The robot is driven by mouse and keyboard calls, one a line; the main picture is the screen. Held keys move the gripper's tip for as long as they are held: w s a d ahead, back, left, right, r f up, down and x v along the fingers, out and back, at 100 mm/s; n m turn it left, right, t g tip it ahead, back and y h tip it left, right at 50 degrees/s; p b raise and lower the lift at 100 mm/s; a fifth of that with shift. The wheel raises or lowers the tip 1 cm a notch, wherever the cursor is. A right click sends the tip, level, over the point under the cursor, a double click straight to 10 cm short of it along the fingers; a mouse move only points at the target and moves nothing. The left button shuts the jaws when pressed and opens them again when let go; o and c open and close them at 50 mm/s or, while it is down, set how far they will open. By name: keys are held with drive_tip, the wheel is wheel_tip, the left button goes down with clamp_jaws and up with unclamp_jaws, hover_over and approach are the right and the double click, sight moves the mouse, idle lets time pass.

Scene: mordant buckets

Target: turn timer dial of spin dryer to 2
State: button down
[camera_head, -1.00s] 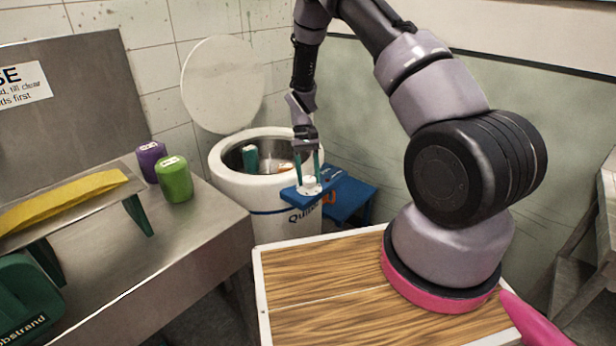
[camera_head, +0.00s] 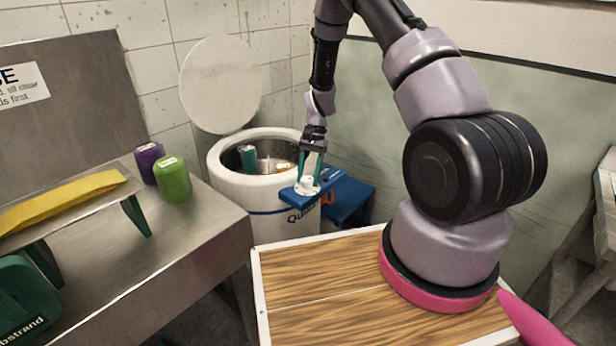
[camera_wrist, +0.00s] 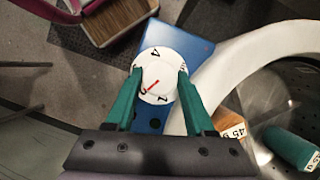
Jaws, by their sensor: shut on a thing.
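The spin dryer (camera_head: 229,184) is a white tub with a blue stripe and an open top. Its blue panel (camera_head: 332,192) juts out at the front right and carries the white round timer dial (camera_head: 306,188). In the wrist view the dial (camera_wrist: 158,66) has black digits around its rim and a red line. The line slants to the lower left, towards a digit I cannot read surely; a 4 shows at the upper side. My gripper (camera_head: 311,178) is shut on the dial's raised middle, with its green fingers either side in the wrist view (camera_wrist: 159,78).
The dryer's round lid (camera_head: 220,85) stands open against the tiled wall. Green and orange labelled things lie in the tub. A steel counter (camera_head: 150,270) at left holds a purple canister (camera_head: 149,160), a green canister (camera_head: 173,179) and a yellow strip (camera_head: 60,200).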

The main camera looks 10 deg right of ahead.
idle(0.5)
drive_tip(key=c, duration=0.5)
unclamp_jaws()
drive_tip(key=shift+w+r, duration=0.1)
drive_tip(key=v, duration=1)
drive_tip(key=shift+d+r, duration=0.15)
drive_tip(key=shift+r, duration=0.15)
